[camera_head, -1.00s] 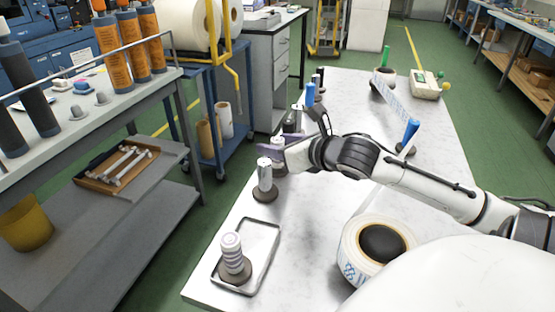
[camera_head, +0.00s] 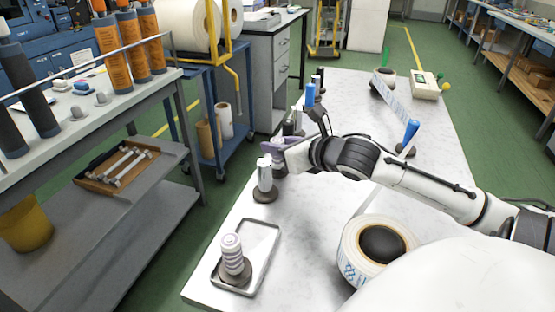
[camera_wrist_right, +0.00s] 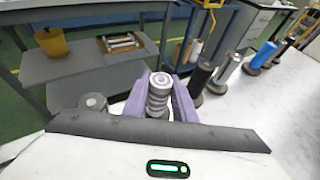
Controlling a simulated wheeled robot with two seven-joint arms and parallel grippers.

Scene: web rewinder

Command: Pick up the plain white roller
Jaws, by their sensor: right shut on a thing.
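My right gripper (camera_head: 276,145) has purple fingers and is shut on a white-and-grey ringed roller. That ringed roller (camera_wrist_right: 158,95) stands between the fingers in the right wrist view. A plain white roller (camera_head: 264,174) with a grey top stands upright on a dark round base, just in front of the gripper and apart from its grip. It also shows at the left in the right wrist view (camera_wrist_right: 93,102), partly hidden by my gripper body. My left gripper is not in view.
Another ringed roller (camera_head: 232,255) stands in a tray (camera_head: 262,262) at the table's near left. Black and blue rollers (camera_wrist_right: 265,54) stand in a row beyond the gripper. A large tape roll (camera_head: 350,245) lies on the white table (camera_head: 310,225). A grey cart stands at the left.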

